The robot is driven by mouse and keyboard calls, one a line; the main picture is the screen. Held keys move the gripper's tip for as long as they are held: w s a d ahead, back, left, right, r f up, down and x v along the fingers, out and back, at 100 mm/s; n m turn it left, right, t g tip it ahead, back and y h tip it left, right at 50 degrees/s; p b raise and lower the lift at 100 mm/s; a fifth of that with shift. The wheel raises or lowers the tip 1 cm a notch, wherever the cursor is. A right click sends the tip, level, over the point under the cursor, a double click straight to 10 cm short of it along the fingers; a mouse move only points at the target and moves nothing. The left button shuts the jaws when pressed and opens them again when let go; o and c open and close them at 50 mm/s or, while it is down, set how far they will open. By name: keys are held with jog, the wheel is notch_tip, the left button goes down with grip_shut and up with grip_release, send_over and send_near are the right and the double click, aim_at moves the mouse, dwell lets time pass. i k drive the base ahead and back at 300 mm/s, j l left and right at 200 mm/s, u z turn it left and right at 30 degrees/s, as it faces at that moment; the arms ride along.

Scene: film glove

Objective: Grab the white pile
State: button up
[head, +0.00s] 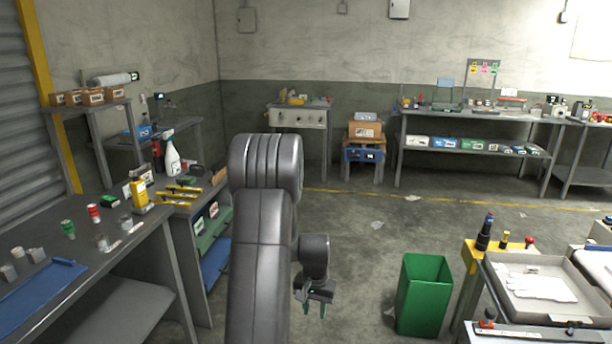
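A flat white pile (541,288), which looks like folded gloves, lies in a shallow grey tray (497,299) on the bench at the right. My gripper (314,311) hangs pointing down near the bottom middle of the head view, well to the left of the pile. Its two fingers look apart, with nothing seen between them. A green bin stands between my gripper and the tray.
The green bin (424,293) stands on the floor. Dark bottles (485,233) and small yellow and red items stand at the tray's back edge. A cluttered workbench (150,240) is at the left. The middle floor is mostly clear.

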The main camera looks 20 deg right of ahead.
aim_at(539, 287)
jog(key=i+l+z, duration=0.2)
jog(key=i+z, duration=0.65)
jog(key=i, duration=0.2)
jog(key=i+j+z, duration=0.2)
jog(key=i+z, duration=0.25)
jog(key=i+l+z, duration=0.2)
jog(key=i+z, duration=0.7)
jog(key=i+j+z, duration=0.15)
jog(key=i+z, duration=0.3)
jog(key=i, duration=0.55)
jog(key=l+z, duration=0.05)
jog(key=l, duration=0.05)
